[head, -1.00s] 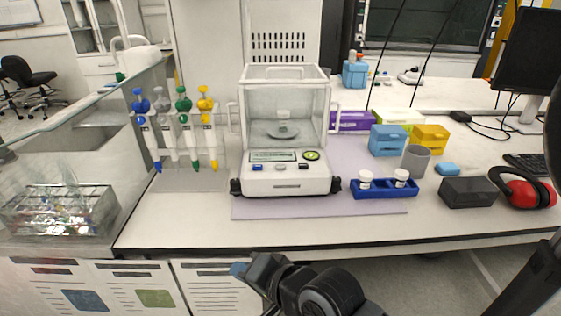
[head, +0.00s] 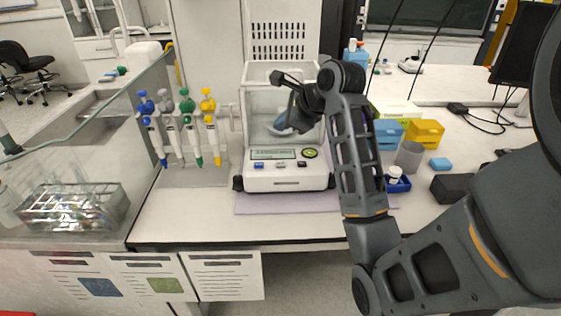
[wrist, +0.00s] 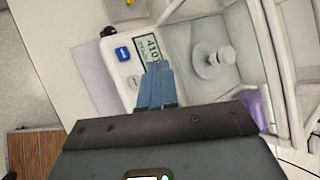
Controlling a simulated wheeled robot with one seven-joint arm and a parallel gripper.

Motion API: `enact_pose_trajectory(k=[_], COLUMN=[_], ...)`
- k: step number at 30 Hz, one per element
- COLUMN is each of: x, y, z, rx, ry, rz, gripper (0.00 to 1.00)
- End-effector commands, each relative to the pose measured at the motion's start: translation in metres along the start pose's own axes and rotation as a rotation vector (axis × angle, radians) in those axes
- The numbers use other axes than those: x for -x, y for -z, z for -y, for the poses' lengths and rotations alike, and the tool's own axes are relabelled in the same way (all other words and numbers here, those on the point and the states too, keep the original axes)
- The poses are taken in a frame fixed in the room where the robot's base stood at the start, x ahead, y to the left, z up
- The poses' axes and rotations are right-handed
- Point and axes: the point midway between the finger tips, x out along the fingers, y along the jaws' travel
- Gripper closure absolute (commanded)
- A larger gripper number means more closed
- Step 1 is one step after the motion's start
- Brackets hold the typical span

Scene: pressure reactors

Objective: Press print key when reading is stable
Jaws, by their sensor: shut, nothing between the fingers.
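The balance (head: 287,182) stands on the bench with its glass draft shield above a front panel. The panel has a lit display (head: 272,154), a blue key (head: 258,165), a grey key (head: 280,165), a dark key (head: 302,164) and a green round button (head: 310,153). My gripper (head: 280,124) is shut and empty, above the panel in front of the glass. In the wrist view its blue fingertips (wrist: 158,68) overlap the display's edge; the blue key (wrist: 122,53) shows beside them. A small weight (wrist: 225,54) sits on the pan.
A pipette rack (head: 190,170) stands left of the balance. To the right are a blue vial tray (head: 400,185), a grey cup (head: 409,157), a yellow box (head: 425,133) and a black box (head: 452,187). My arm covers part of the right side.

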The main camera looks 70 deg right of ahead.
Motion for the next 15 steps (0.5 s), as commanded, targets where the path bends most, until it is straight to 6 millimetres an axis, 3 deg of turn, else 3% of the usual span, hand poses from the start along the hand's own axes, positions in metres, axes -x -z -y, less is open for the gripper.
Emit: enact_pose_trajectory(k=[9, 15], x=[-0.002, -0.015], y=[0.001, 0.011], z=[-0.002, -0.012], rx=[0.002, 0.000], ry=[-0.001, -0.003], rz=[0.000, -0.001], gripper=[1.00, 1.00])
